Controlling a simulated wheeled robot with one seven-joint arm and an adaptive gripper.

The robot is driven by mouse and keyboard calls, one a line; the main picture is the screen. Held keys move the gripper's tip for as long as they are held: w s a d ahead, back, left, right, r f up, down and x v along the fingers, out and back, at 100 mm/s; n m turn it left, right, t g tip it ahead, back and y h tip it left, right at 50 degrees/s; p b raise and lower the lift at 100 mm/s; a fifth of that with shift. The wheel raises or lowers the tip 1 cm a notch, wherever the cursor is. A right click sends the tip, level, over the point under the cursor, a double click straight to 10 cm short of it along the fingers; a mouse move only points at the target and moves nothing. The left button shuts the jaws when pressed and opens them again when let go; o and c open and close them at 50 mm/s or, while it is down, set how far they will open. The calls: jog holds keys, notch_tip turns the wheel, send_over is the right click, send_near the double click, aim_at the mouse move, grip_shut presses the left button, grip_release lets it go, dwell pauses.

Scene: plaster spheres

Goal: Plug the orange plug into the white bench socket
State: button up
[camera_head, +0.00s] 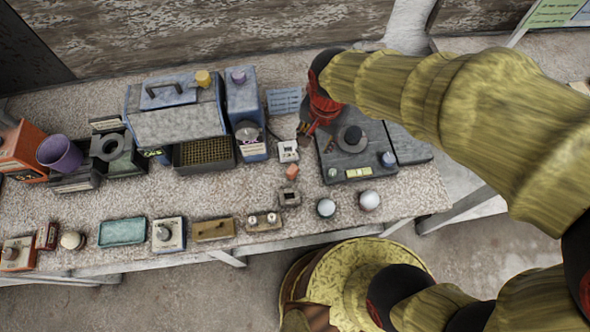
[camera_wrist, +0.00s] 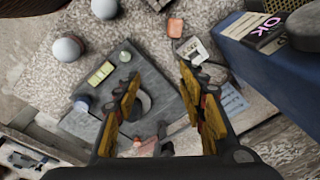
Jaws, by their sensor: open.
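The small orange plug (camera_head: 292,171) stands on the speckled bench between two small socket-like blocks. In the wrist view the orange plug (camera_wrist: 175,27) is beyond my fingertips, near the top. The white bench socket (camera_head: 288,151) lies just behind the plug in the head view; it also shows in the wrist view (camera_wrist: 193,49) near the right finger. My gripper (camera_wrist: 158,80) is open, with nothing between its fingers. It is above the dark slab, apart from plug and socket. In the head view my gripper (camera_head: 307,128) is partly hidden by its own wrist.
The dark slab (camera_head: 340,165) carries a round part and a yellow-green block. A tall blue box (camera_head: 243,100) stands left of my gripper. Bare bench shows around the plug.

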jog(key=m+g, duration=0.1)
send_over(293, 169)
jog(key=shift+h, duration=0.3)
notch_tip(293, 169, down, 8)
jog(key=shift+w+d+r, duration=0.1)
jog(key=shift+w+r, duration=0.05)
jog(key=shift+r, duration=0.05)
notch_tip(293, 169, down, 3)
jog(key=shift+r+m+b, duration=0.1)
jog(key=shift+m+b, duration=0.2)
jog(key=shift+b, duration=0.05)
jog(key=f+b, duration=0.1)
jog(key=f, duration=0.1)
jog(key=f+b, duration=0.1)
jog(key=f, duration=0.2)
jog(key=shift+a+f, duration=0.2)
jog(key=shift+f, duration=0.15)
jog(key=shift+c, duration=1.2)
jog(key=c, duration=0.7)
grip_shut()
